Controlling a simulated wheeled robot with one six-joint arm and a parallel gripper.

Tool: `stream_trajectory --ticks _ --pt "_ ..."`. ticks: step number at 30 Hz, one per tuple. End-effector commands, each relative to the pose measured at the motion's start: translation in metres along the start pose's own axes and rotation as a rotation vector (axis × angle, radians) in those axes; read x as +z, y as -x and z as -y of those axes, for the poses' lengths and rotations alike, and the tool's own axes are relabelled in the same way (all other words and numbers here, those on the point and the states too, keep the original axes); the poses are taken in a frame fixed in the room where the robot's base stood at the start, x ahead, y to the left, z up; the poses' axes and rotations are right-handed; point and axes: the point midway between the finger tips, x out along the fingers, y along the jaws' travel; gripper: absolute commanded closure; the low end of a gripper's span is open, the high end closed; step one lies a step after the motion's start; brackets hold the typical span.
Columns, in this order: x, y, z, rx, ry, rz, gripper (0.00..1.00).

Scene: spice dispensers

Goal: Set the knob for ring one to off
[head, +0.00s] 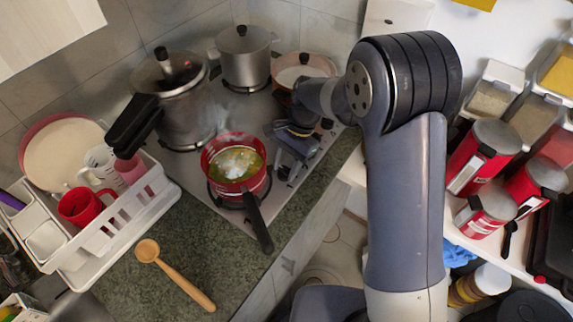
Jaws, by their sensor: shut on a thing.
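My gripper (286,168) reaches down to the right front edge of the hob (182,168), where the control knobs sit. It is shut on a knob there. The held knob is mostly hidden by the fingers, so its pointer and setting cannot be read. A dark knob (326,124) shows just right of my gripper. I cannot tell from this view which ring each knob serves.
A red pan (236,160) with food steams on the front ring, its black handle pointing toward the counter edge. A pressure cooker (180,105), a steel pot (243,55) and another pan (303,66) stand behind. A wooden spoon (173,272) and white dish rack (110,235) are left. Red canisters (484,158) stand right.

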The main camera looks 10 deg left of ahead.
Motion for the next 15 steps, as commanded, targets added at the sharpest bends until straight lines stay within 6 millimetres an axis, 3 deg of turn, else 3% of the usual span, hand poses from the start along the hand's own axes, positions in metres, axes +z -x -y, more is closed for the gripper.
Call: stream_trajectory --ticks 14,15 --pt "0.0000 -0.0002 0.0004 0.007 0.019 -0.001 0.88" --pt "0.0000 -0.0002 0.0004 0.007 0.019 -0.001 0.64"
